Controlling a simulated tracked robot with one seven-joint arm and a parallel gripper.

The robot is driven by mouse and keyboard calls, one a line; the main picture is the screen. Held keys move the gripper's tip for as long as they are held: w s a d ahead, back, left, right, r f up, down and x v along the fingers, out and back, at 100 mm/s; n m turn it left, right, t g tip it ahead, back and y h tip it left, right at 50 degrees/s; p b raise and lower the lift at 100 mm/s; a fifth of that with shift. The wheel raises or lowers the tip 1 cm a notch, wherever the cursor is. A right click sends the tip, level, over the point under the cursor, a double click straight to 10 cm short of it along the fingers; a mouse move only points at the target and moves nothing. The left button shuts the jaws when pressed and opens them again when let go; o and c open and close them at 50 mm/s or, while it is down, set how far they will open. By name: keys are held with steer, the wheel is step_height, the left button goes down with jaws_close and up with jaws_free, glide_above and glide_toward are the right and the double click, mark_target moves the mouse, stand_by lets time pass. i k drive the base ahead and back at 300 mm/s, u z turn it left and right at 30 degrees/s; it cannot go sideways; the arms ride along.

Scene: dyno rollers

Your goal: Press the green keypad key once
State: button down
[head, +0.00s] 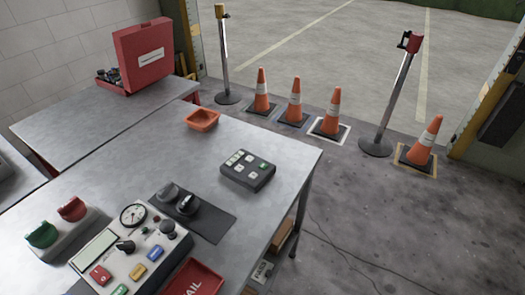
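A dark keypad (237,180) lies on the metal table, near its right side. It has several pale keys and one green key (263,166) towards its right end. The green key is uncovered, and nothing touches the keypad. My gripper is not in view, so I cannot see its place or whether it is open or shut.
The metal table (290,152) also bears an orange dish (202,119), a dark mat (212,231) with two dark rounded objects, and a control panel (127,222) with coloured buttons, one green. A red tray (203,270) is at the front. Bare tabletop surrounds the keypad. Several cones stand beyond.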

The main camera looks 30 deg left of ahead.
mark_target(262, 166)
steer(key=u, duration=0.15)
steer(key=k, duration=1.2)
steer(key=u, duration=0.9)
steer(key=i, duration=1)
steer(key=u, duration=0.1)
